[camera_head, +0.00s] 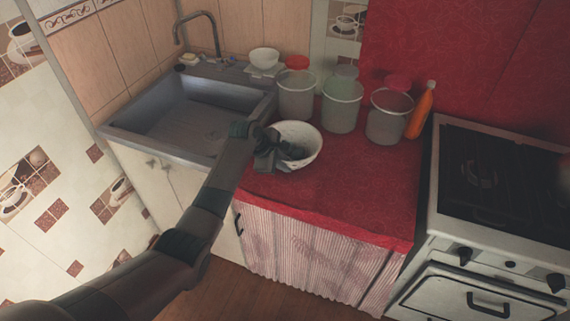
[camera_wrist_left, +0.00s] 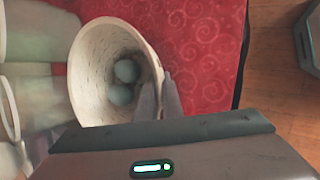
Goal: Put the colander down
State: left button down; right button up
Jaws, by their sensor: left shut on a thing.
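The colander (camera_head: 311,138) is a whitish bowl at the left part of the red counter, right of the sink. My left gripper (camera_head: 285,150) is shut on its near rim. In the left wrist view the colander (camera_wrist_left: 88,62) opens toward the camera, with the fingers (camera_wrist_left: 159,92) at its right rim. Two pale round things (camera_wrist_left: 124,82) lie inside it. It looks slightly tilted; whether its base touches the counter I cannot tell. My right gripper is not in view.
The red cloth counter (camera_head: 335,205) is clear in front and to the right. Several lidded containers (camera_head: 342,105) and an orange bottle (camera_head: 421,110) stand behind. The sink (camera_head: 185,115) is at left, with a small white bowl (camera_head: 264,57) behind; the stove (camera_head: 500,200) is at right.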

pick_arm(q)
jog(key=shift+f, duration=0.15)
jog(key=c, duration=1.9)
grip_release()
jog(key=b+v, duration=0.1)
jog(key=v, duration=1.1)
jog(key=shift+f, duration=0.1)
